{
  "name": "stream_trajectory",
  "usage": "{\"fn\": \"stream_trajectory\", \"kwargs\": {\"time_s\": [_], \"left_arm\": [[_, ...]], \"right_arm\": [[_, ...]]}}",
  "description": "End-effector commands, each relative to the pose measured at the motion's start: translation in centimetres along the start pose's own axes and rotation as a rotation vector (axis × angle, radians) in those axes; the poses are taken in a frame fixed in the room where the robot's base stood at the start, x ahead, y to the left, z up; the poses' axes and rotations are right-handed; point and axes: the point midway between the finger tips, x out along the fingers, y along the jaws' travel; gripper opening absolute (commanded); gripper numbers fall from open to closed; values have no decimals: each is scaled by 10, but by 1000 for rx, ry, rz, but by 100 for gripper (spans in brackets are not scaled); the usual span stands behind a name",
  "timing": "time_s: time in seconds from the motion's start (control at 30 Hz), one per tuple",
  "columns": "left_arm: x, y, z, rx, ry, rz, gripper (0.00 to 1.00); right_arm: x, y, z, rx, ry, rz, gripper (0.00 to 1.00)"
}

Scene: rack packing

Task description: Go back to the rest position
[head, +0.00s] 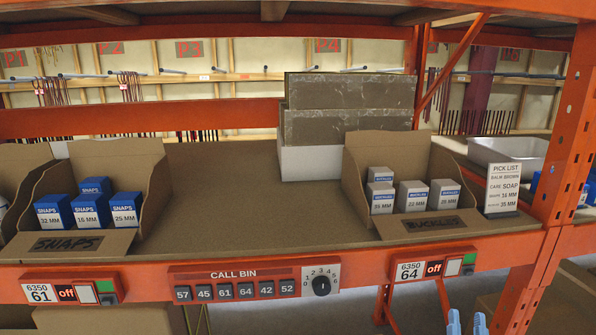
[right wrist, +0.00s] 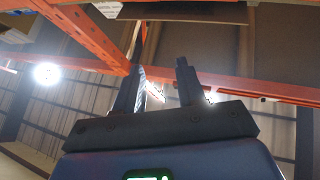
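My right gripper (head: 467,323) shows at the bottom edge of the head view, in front of and below the shelf beam. Its two light-blue fingertips point up and stand apart with nothing between them. In the right wrist view the gripper (right wrist: 161,75) also has its two dark fingers apart and empty, with orange rack beams beyond them. My left gripper is not in view.
An orange rack shelf (head: 225,200) holds an open snaps carton (head: 122,170), an open buckles carton (head: 390,155), stacked grey-brown boxes (head: 350,95) and a pick list card (head: 503,187). An orange front beam (head: 365,268) carries labels and a call bin panel (head: 250,281). An orange upright (head: 570,120) stands at right.

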Motion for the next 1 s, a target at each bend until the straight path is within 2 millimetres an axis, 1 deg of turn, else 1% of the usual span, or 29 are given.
{"fn": "stream_trajectory", "kwargs": {"time_s": [0.03,0.07,0.1,0.17,0.2,0.27,0.3,0.37,0.4,0.47,0.5,0.6,0.7,0.8,1.0], "left_arm": [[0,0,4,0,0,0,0],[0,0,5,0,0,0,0],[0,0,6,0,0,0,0],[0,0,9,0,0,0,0],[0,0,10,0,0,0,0],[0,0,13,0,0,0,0],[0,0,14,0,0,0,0],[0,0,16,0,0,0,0],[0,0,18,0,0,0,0],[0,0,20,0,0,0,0],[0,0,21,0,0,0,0],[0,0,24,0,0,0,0],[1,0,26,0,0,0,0],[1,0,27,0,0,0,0],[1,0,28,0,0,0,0]], "right_arm": [[-27,-7,12,5,-44,-16,39],[-40,-11,16,7,-63,-25,39],[-58,-16,21,9,-93,-37,39],[-85,-23,29,9,-139,-57,39],[-103,-26,33,8,-172,-70,39],[-131,-32,40,7,-228,-92,39],[-149,-35,44,6,-268,-106,39],[-176,-39,50,6,-332,-129,39],[-194,-41,52,7,-371,-143,39],[-218,-44,56,9,-428,-163,39],[-233,-45,57,11,-464,-175,39],[-265,-46,60,14,-541,-202,39],[-288,-46,62,16,-595,-224,39],[-302,-47,63,18,-626,-241,39],[-304,-48,63,18,-630,-244,39]]}}
